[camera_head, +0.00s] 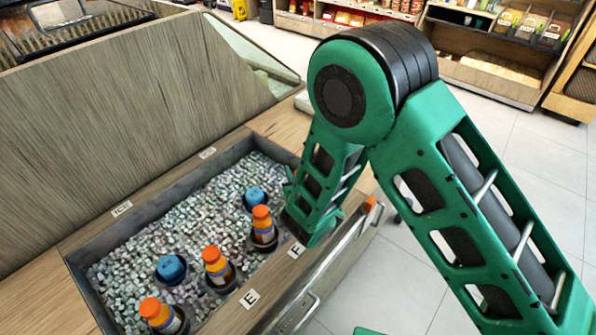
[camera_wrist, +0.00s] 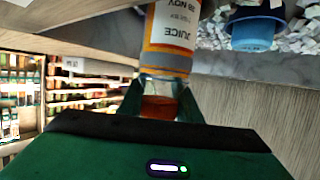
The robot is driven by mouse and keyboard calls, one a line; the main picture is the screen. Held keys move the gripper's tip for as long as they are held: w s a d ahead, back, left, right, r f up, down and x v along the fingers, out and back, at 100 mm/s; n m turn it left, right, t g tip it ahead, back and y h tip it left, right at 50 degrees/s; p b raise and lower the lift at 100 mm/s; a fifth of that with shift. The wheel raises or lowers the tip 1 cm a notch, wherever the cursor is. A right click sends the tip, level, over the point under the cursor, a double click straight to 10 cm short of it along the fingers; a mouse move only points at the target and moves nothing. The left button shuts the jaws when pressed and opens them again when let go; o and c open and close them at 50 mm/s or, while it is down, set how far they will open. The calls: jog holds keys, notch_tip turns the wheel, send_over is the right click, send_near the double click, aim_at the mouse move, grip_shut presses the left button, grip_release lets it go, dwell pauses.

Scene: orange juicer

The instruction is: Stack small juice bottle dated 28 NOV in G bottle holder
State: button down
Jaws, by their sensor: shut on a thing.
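In the wrist view my gripper (camera_wrist: 160,92) is shut on a small juice bottle (camera_wrist: 172,40) with an orange and white label reading "JUICE" and, partly blurred, "28 NOV". Orange juice shows between the fingers, and the bottle's far end is cut off by the picture's top edge. In the head view my arm hides my gripper and most or all of this bottle. The ice bin (camera_head: 75,277) has labels E (camera_head: 249,299) and F (camera_head: 296,251) on its front edge. I see no G label or G holder; my arm covers that end of the row.
Several orange-capped bottles, such as one by E (camera_head: 215,265) and one by F (camera_head: 263,226), stand in dark holders. Two blue items (camera_head: 171,267) (camera_head: 255,196) sit in the ice behind them. A blue cup-like item (camera_wrist: 255,32) shows in the wrist view. A metal rail (camera_head: 320,268) runs along the front.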

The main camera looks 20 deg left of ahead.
jog(key=shift+f, duration=0.1)
jog(key=c, duration=1.3)
grip_release()
jog(key=shift+f, duration=0.1)
jog(key=shift+r, duration=0.35)
jog(key=v, duration=1.2)
